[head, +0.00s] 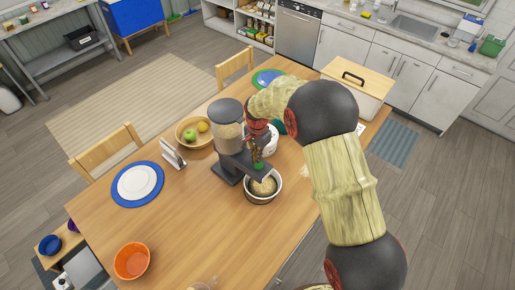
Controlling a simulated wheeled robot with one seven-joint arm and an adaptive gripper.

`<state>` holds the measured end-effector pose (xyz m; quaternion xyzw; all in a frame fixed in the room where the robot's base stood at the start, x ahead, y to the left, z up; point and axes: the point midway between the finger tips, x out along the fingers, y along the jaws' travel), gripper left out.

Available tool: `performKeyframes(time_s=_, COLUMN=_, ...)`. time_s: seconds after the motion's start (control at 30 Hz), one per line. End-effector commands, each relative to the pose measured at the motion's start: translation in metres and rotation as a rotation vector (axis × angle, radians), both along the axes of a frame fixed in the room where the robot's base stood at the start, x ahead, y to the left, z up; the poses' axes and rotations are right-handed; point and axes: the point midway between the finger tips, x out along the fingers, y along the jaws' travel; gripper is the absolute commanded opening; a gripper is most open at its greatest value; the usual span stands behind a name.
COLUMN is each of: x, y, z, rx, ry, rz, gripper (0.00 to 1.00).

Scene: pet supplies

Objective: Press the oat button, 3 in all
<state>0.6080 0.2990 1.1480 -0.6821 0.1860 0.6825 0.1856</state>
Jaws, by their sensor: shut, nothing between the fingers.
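A dark grey dispenser (230,147) with a see-through hopper of pale oats stands near the middle of the wooden table. A bowl (263,196) holding pale grains sits in front of it, under its spout side. My gripper (258,164) is shut and empty, pointing down at the right side of the dispenser, just above the bowl. I cannot tell whether its fingertips touch the dispenser. The oat button is not clearly visible; my gripper may cover it.
A fruit bowl (184,138) and a small upright frame or card (172,155) stand left of the dispenser. A blue-rimmed plate (122,198) and an orange bowl (131,261) lie further left and in front. A lidded box (373,104) stands at the back right. The table's front middle is clear.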

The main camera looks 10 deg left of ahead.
Motion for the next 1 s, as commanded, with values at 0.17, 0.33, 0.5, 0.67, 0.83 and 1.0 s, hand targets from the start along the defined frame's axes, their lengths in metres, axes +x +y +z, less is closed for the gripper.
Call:
performKeyframes(time_s=0.17, x=0.000, y=0.000, z=-0.012, rx=-0.001, ry=0.001, rz=0.000, gripper=0.00)
performKeyframes(time_s=0.33, x=0.000, y=0.000, z=-0.015, rx=0.001, ry=-0.001, rz=0.000, gripper=0.00)
performKeyframes(time_s=0.5, x=0.000, y=0.000, z=-0.015, rx=0.000, ry=0.000, rz=0.000, gripper=0.00)
performKeyframes(time_s=0.67, x=0.000, y=0.000, z=-0.020, rx=0.000, ry=0.000, rz=0.000, gripper=0.00)
performKeyframes(time_s=0.83, x=0.000, y=0.000, z=-0.036, rx=0.000, ry=0.000, rz=0.000, gripper=0.00)
performKeyframes(time_s=1.0, x=-0.001, y=-0.001, z=-0.039, rx=-0.001, ry=0.002, rz=0.000, gripper=0.00)
